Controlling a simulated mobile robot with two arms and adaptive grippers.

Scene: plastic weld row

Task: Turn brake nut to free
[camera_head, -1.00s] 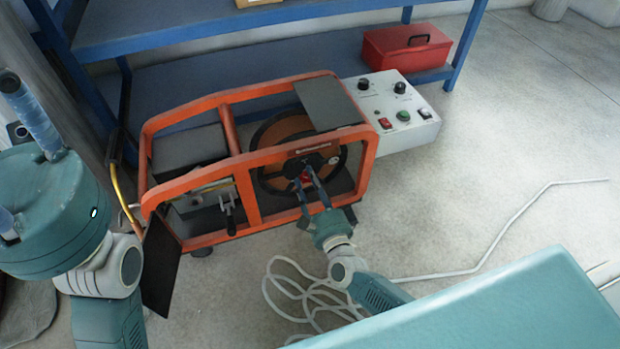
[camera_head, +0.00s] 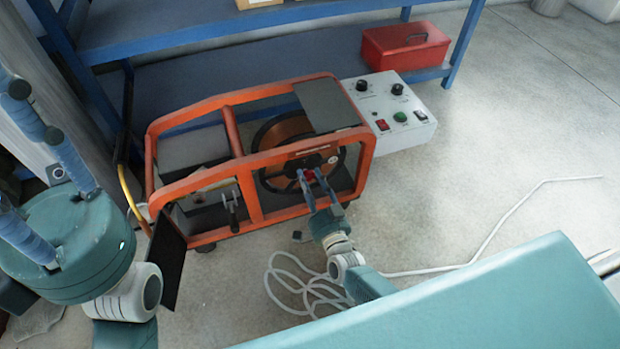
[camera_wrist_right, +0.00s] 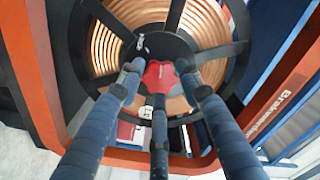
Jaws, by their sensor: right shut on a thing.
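The brake nut is a red lobed knob (camera_wrist_right: 158,76) at the hub of the wire spool (camera_wrist_right: 112,55), seen in the right wrist view. In the head view it is a small red spot (camera_head: 310,175), partly covered by my fingers. My right gripper (camera_head: 313,179) reaches the spool from the front, with its three blue fingers (camera_wrist_right: 160,84) closed around the nut, two at its sides and one below. My left gripper (camera_head: 50,170) is at the left edge of the head view, fingers spread and empty, away from the machine.
The orange frame (camera_head: 240,172) surrounds the spool, its bars close to my right gripper. A control box (camera_head: 395,112) is on its right. A blue shelf (camera_head: 250,75) with a red toolbox (camera_head: 405,50) stands behind. A white cable (camera_head: 290,290) lies coiled on the floor.

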